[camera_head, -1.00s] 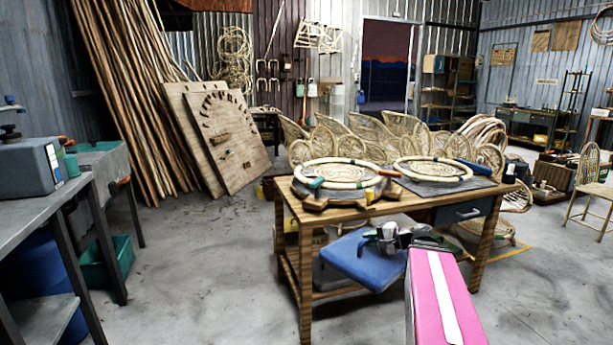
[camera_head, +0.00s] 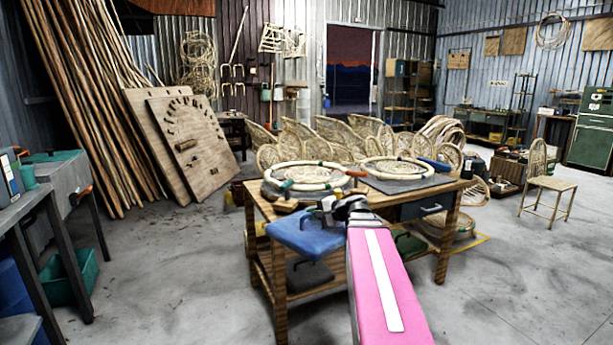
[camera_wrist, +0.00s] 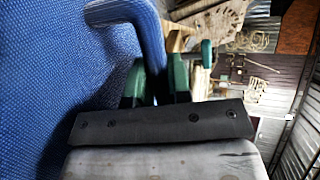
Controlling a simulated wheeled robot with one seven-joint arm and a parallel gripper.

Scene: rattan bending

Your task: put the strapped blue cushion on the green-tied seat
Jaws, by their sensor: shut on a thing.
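The blue cushion (camera_head: 300,238) hangs in front of the workbench's near left side, held by my gripper (camera_head: 332,208). In the wrist view its blue weave (camera_wrist: 50,80) fills the left, and a blue strap (camera_wrist: 145,30) loops down between my gripper's green fingers (camera_wrist: 156,85), which are shut on it. On the bench top lies a round rattan seat (camera_head: 303,172) with a green mark on its front left rim; I take it as the green-tied seat. The cushion is apart from it, nearer to me and lower. A second round seat (camera_head: 397,167) lies to its right.
The wooden workbench (camera_head: 262,212) has a lower shelf with dark and green items. A blue-handled tool (camera_head: 435,164) lies by the right seat. A metal table (camera_head: 35,195) and green bin (camera_head: 72,275) stand left; a rattan chair (camera_head: 547,185) stands right. Floor between is open.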

